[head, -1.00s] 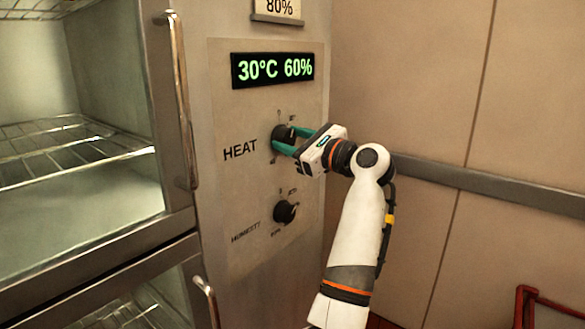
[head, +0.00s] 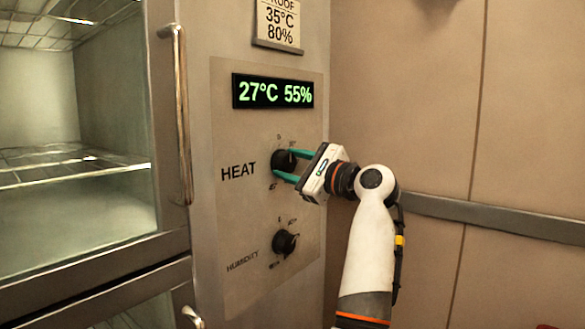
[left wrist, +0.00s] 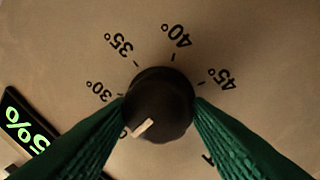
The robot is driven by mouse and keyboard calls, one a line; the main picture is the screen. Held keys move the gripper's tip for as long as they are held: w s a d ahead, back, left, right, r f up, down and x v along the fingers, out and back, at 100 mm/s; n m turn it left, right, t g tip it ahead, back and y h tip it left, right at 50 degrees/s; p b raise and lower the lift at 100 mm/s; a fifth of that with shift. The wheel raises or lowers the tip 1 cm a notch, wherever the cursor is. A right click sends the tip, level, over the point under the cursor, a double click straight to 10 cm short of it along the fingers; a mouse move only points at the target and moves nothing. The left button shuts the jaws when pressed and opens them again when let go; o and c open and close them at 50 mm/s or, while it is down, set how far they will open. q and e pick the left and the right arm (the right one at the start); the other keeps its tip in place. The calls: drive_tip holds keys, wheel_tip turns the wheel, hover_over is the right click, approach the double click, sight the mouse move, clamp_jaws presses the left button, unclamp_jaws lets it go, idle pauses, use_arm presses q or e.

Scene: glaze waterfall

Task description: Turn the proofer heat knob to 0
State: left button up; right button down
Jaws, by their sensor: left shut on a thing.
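The black heat knob (head: 283,161) sits on the proofer's control panel, right of the word HEAT. My left gripper (head: 285,165) has its two green fingers shut on the knob, one on each side. In the left wrist view the heat knob (left wrist: 158,105) is between the fingertips (left wrist: 160,110). Its pale pointer mark aims to the lower left of that picture, past the 30° mark, toward a label mostly hidden by a finger. The 35°, 40° and 45° marks are readable. The display (head: 272,93) reads 27°C 55%. My right gripper is not in view.
The black humidity knob (head: 284,242) is below the heat knob. A sign (head: 278,22) reading 35°C 80% is above the display. The glass door's metal handle (head: 178,115) stands out at left. A wall with a grey rail (head: 490,216) is at right.

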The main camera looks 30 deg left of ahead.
use_arm(q)
drive_tip(key=shift+r, duration=0.2)
drive_tip(key=o, duration=0.7)
drive_tip(key=shift+o, duration=1.3)
drive_tip(key=shift+f, duration=0.15)
drive_tip(key=s+d+b, duration=0.1)
drive_tip(key=d, duration=0.6)
drive_tip(key=shift+d+f, duration=0.2)
drive_tip(key=shift+f, duration=0.1)
